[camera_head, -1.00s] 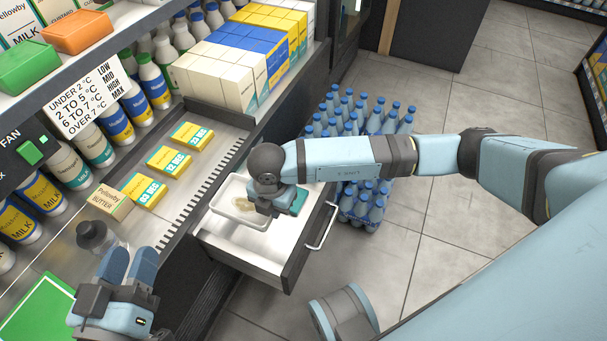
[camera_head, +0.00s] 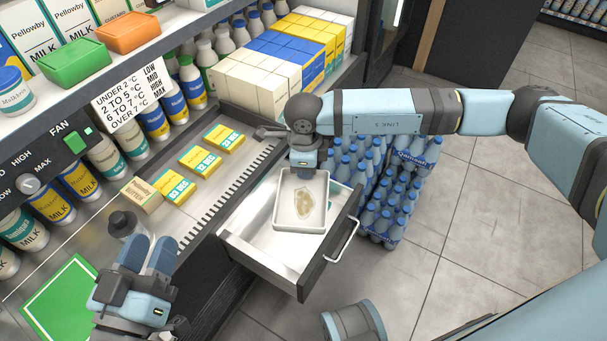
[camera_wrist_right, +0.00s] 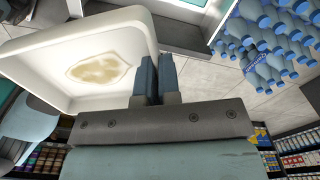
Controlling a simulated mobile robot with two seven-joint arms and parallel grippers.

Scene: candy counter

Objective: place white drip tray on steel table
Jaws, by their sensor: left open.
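The white drip tray (camera_head: 285,215) hangs over the open drawer, tilted, with a beige stain or puddle on its floor. My right gripper (camera_head: 304,172) is shut on its far rim. In the right wrist view the tray (camera_wrist_right: 38,72) fills the upper left, with the two fingers (camera_wrist_right: 155,78) close together at its rim. A steel surface (camera_head: 222,187) lies left of the drawer, with butter packs on it. My left gripper (camera_head: 151,256) is open at the lower left, beside a small grey container with a dark cap (camera_head: 122,224).
The open drawer (camera_head: 262,240) has a white interior and a front handle. Butter packs (camera_head: 200,160) stand in a row, with a slotted strip along the steel edge. White cartons (camera_head: 250,85) stand behind. A green mat (camera_head: 60,300) lies lower left.

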